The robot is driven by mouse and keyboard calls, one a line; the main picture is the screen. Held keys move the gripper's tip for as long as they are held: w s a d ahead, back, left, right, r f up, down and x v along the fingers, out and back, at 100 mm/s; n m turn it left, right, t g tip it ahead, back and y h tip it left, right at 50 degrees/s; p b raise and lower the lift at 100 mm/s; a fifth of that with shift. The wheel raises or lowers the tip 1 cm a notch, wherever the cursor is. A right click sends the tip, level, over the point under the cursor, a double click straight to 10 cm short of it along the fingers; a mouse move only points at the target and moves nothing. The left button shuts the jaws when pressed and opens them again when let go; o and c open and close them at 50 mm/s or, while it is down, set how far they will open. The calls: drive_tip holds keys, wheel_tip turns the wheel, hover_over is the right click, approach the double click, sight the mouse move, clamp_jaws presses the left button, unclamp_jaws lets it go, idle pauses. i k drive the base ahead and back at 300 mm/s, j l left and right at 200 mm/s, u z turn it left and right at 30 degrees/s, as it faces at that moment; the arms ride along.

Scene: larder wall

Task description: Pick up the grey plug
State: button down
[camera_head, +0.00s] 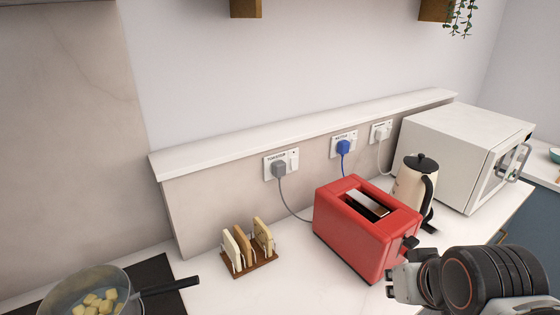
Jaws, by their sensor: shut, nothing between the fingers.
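The grey plug (279,169) sits in the leftmost wall socket (294,160), in the panel under the ledge. Its grey cord hangs down and runs right, behind the red toaster (352,231). My gripper (392,282) is at the lower right, in front of the toaster and well apart from the plug. It is shut with nothing held; its fingertips are small and partly unclear in this view.
A blue plug (343,147) and a white plug (382,134) sit in sockets to the right. A toast rack (262,265), kettle (408,190) and white microwave (455,150) stand on the counter. A pan (82,292) is at lower left. The ledge (300,134) juts above the sockets.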

sight(279, 167)
drive_tip(key=i+l+u, duration=0.1)
drive_tip(key=u, duration=0.3)
drive_tip(key=i+l+u, duration=0.1)
drive_tip(key=l+u, duration=0.25)
